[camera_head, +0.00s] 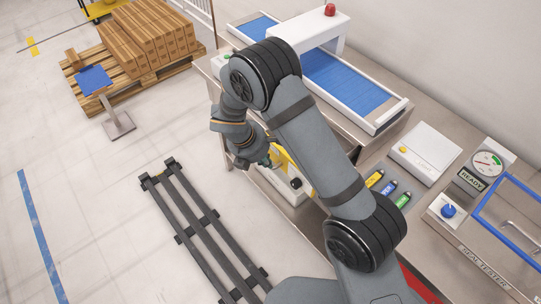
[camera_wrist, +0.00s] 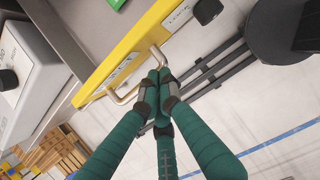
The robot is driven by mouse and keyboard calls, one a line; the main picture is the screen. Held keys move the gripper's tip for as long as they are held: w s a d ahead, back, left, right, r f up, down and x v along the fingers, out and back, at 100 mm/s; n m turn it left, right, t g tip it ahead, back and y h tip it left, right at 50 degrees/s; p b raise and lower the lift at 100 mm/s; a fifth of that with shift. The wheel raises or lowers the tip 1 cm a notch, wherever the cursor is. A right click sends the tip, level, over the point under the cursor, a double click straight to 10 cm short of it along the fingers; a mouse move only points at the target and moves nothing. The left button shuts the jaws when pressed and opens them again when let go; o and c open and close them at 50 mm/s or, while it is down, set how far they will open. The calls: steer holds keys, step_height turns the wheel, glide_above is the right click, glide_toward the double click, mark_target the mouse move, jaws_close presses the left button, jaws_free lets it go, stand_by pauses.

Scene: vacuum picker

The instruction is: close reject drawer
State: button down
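The reject drawer has a yellow front (camera_wrist: 120,58) with a label and a metal bar handle (camera_wrist: 129,97) in the wrist view. Its grey inside shows behind the front, so it stands open by some amount. In the head view its yellow front (camera_head: 284,163) shows partly behind my arm. My gripper (camera_wrist: 160,76) has teal fingers with their tips together at the handle. I see no clear gap between the tips, and cannot tell whether they touch the bar. In the head view my gripper (camera_head: 266,161) is mostly hidden beside the yellow front.
A conveyor with a blue belt (camera_head: 345,82) and a bench with a gauge (camera_head: 487,162) stand right of my arm. A dark floor rail (camera_head: 205,230) runs below left. A pallet of cartons (camera_head: 150,40) and a blue-topped stand (camera_head: 95,80) are farther off.

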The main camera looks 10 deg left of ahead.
steer(key=shift+w+d, duration=0.6)
steer(key=shift+d, duration=0.05)
steer(key=shift+w+d, duration=0.1)
